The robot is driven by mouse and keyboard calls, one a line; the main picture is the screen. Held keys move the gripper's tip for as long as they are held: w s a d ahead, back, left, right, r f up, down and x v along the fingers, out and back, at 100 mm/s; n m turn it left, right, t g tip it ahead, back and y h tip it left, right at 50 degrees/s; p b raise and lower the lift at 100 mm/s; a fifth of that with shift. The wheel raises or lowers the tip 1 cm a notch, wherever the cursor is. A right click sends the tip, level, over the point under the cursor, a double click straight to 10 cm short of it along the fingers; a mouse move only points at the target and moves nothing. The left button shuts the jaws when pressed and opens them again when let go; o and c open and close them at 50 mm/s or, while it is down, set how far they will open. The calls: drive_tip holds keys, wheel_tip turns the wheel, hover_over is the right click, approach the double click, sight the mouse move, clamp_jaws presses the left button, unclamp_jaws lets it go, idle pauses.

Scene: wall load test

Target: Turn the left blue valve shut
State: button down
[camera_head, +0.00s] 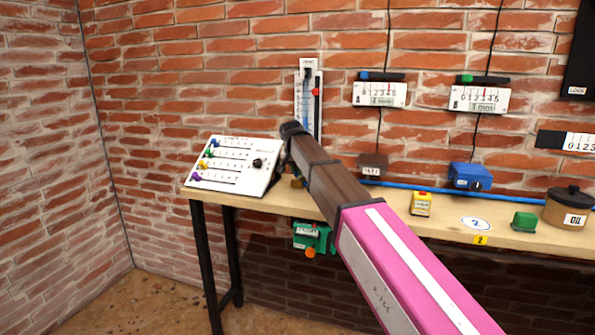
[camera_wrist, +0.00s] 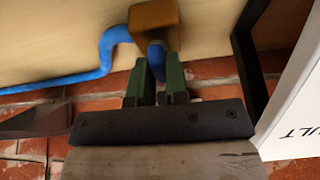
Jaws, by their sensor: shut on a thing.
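In the wrist view, a blue valve handle (camera_wrist: 155,51) sticks out from a brass-coloured valve body (camera_wrist: 153,14). My gripper (camera_wrist: 158,74) has its two green fingers on either side of the handle, shut on it. In the head view, my arm reaches to the left part of the bench, and my gripper is hidden behind the arm's end. A small piece of the brass-coloured body (camera_head: 297,182) shows there beside the arm. The handle is hidden in the head view, and its exact angle is hard to tell.
A blue pipe (camera_wrist: 60,84) runs to the valve along the wall. A white slider panel (camera_head: 235,164) stands close left of my arm on the wooden bench (camera_head: 455,234).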

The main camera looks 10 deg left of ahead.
drive_tip(key=c, duration=1.1)
unclamp_jaws()
drive_tip(key=shift+r, duration=0.1)
drive_tip(key=v, duration=1)
drive_tip(key=shift+s+r, duration=0.15)
drive_tip(key=shift+r, duration=0.15)
